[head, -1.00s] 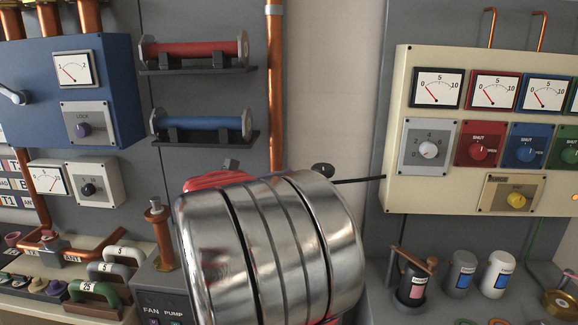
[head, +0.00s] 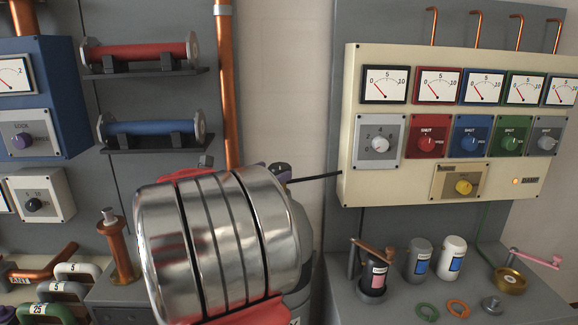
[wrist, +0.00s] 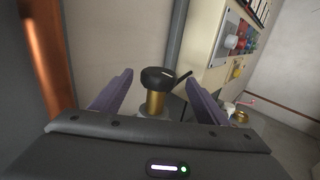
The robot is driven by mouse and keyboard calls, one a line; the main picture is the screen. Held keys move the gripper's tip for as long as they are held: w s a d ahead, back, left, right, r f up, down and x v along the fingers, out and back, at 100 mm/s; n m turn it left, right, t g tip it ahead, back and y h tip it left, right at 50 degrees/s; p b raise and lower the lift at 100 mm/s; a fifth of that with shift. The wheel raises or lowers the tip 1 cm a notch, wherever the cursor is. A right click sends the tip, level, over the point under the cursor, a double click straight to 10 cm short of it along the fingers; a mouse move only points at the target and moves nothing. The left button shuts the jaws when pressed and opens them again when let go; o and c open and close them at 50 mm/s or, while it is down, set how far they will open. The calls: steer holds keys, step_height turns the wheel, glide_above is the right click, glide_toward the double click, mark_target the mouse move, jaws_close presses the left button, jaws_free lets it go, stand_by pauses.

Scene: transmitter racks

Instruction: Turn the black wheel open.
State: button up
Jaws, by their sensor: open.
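The black wheel (wrist: 157,77) sits on top of an upright brass stem (wrist: 155,102) in the wrist view. My gripper (wrist: 159,80) is open, with one purple finger to the left of the wheel and the other to the right. I see a gap on the left side; whether the right finger touches the wheel I cannot tell. A thin black rod (wrist: 183,80) shows just right of the wheel. In the head view my silver arm hides the stem, and only a dark bit of the wheel shows beside a purple fingertip, with the rod (head: 315,178) running right.
A cream panel (head: 350,180) with gauges and coloured knobs stands right of the wheel. A copper pipe (head: 227,90) rises to its left. Small jars, rings and a pink-handled brass crank (head: 510,278) sit on the bench at the right.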

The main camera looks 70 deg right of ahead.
steer(key=x, duration=0.8)
steer(key=shift+d, duration=0.25)
steer(key=shift+s, duration=0.1)
steer(key=shift+c, duration=0.5)
steer(key=c, duration=0.9)
steer(key=shift+a+f, duration=0.1)
steer(key=shift+a, duration=0.1)
steer(key=shift+c, duration=0.2)
steer(key=shift+d, duration=0.15)
